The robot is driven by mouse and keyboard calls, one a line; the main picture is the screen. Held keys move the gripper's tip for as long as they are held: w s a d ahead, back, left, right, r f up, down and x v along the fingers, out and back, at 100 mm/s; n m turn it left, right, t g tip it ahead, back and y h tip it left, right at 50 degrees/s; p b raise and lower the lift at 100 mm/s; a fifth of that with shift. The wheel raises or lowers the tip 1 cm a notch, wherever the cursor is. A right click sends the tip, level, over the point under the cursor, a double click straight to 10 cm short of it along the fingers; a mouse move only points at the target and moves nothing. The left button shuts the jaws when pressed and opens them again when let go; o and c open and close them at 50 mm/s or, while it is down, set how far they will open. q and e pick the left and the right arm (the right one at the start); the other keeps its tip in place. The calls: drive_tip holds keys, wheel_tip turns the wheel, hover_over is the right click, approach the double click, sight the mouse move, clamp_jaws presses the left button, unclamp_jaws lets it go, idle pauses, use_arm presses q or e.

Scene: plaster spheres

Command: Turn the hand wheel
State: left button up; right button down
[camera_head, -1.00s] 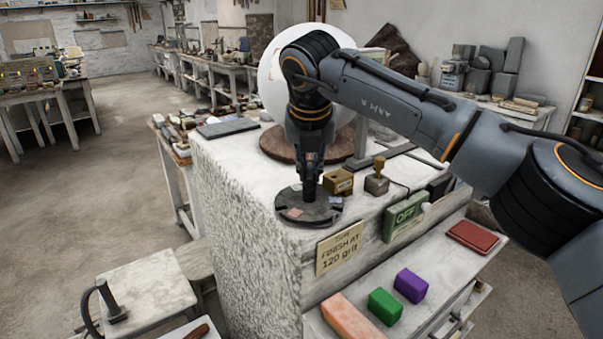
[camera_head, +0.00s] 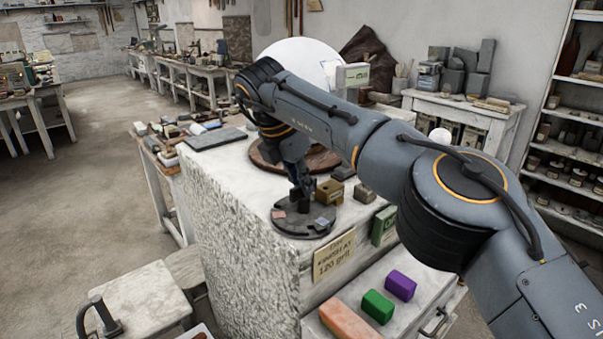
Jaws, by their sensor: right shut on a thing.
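The hand wheel (camera_head: 290,226) is a dark grey round disc lying flat on the top of the white stone block, near its front corner. A pink patch and a pale grey patch show on its face. My right gripper (camera_head: 303,203) points down at the wheel and is shut on its upright handle. The fingers and my wrist hide most of the handle. My right arm comes in from the right and covers part of the block's top. My left gripper does not show.
A large white sphere (camera_head: 300,62) stands on a round brown base (camera_head: 262,158) behind my arm. A small brown box (camera_head: 329,192) sits close beside the wheel. A sign (camera_head: 334,256) hangs on the block's front. Green (camera_head: 377,307) and purple (camera_head: 400,285) blocks lie on the lower ledge.

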drive_tip(key=shift+r+m+p, duration=0.1)
drive_tip(key=shift+m+p, duration=0.2)
drive_tip(key=shift+m, duration=0.1)
drive_tip(key=c, duration=1.4)
unclamp_jaws()
